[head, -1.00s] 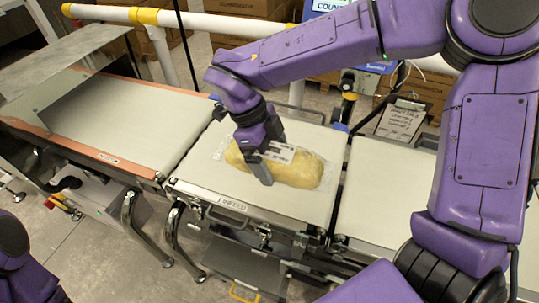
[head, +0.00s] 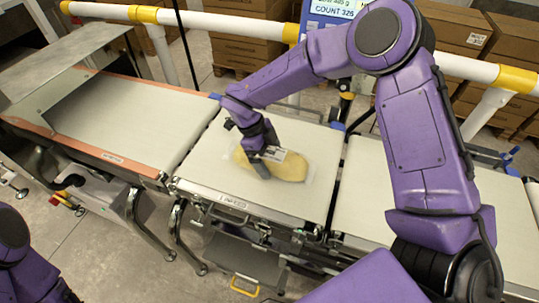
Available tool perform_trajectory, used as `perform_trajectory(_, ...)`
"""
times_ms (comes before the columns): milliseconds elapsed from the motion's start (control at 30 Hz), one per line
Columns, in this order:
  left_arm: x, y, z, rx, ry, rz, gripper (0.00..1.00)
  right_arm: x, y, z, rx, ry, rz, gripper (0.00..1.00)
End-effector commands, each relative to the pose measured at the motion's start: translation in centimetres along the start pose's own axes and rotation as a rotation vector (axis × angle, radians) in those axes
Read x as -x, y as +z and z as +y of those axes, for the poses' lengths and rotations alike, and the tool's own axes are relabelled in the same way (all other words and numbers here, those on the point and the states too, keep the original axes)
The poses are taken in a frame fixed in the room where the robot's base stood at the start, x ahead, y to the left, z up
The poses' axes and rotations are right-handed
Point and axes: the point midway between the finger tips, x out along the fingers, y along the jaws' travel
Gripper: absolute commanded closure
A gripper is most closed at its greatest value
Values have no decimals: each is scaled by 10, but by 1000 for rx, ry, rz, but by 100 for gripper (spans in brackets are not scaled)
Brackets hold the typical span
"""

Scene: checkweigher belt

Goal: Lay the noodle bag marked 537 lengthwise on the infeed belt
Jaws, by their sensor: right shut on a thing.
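A yellow noodle bag (head: 289,169) in clear film lies on the belt section labelled INFEED (head: 225,187), the middle one of the three. Its long side runs roughly along the line of the belts. A white label shows on top, but its print is too small to read. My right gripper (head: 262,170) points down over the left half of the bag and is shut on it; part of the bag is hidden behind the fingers. Of my left arm (head: 22,262) only purple links show at the lower left corner; its gripper is out of view.
A belt with orange side rails (head: 125,118) and a sheet-metal cover (head: 62,62) lies to the left. Another pale belt (head: 372,190) lies to the right, partly behind my right arm. A white and yellow guard rail (head: 225,22), cardboard boxes (head: 245,48) and a display (head: 326,10) stand behind.

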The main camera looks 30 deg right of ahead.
Motion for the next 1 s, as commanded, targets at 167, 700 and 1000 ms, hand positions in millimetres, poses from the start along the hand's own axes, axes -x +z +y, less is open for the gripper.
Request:
perform_trajectory(167, -1, 0, 0, 0, 0, 0, 57, -1, 0, 0, 0, 0, 0, 0)
perform_trajectory(700, -15, 6, 1, 0, 0, 0, 57, 72, 1, 0, -3, -2, -4, 0)
perform_trajectory(1000, -17, 7, 2, 0, 0, 0, 57, 118, 0, 0, 0, 0, 0, 0)
